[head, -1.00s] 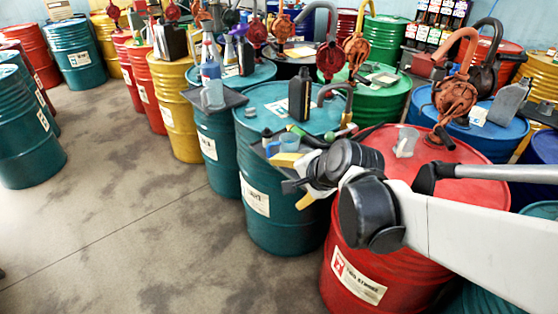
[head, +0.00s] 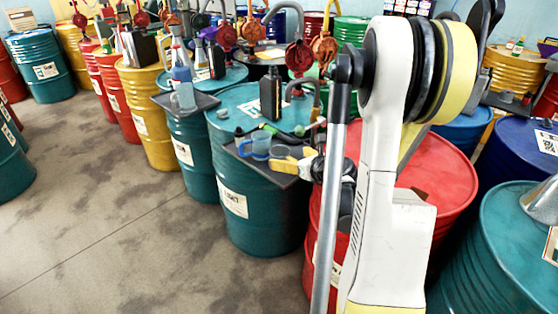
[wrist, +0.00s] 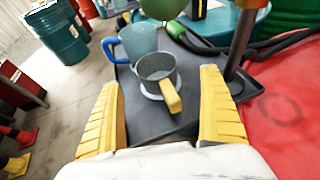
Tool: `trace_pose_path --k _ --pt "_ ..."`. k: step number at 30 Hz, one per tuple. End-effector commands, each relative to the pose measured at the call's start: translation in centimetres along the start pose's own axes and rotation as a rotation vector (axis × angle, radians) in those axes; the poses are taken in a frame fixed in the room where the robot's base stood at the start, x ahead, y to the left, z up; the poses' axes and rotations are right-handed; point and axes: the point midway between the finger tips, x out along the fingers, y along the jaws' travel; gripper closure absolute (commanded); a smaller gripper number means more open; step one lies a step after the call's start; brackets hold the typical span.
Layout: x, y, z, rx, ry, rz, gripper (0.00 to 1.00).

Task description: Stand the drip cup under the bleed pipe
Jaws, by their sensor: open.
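A small grey cup (wrist: 155,66) with a yellow handle, seemingly the drip cup, stands upright on a dark tray (wrist: 130,118) in the wrist view. Its handle points toward my gripper (wrist: 161,78). My gripper is open, with one yellow finger on each side of the cup's near side, apart from it. In the head view my gripper (head: 292,161) is at the tray beside the teal drum (head: 262,215), and hides most of the small cup. A vertical brownish pipe (wrist: 244,38), perhaps the bleed pipe, is right of the cup in the wrist view.
A bluish jug (wrist: 138,42) with a blue handle stands just behind the cup. A green rounded thing (wrist: 163,8) is beyond it. Dark hoses (wrist: 290,37) lie to the right. A black bottle (head: 270,95) stands on the teal drum. A red drum (head: 440,180) is right of the tray.

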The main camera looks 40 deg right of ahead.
Motion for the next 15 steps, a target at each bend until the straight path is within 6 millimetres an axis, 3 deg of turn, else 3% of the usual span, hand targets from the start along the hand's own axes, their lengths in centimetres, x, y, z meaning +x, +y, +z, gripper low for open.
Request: trace_pose_path --k 15 --pt "6.1 0.5 0.1 -0.002 0.0 0.001 0.09"
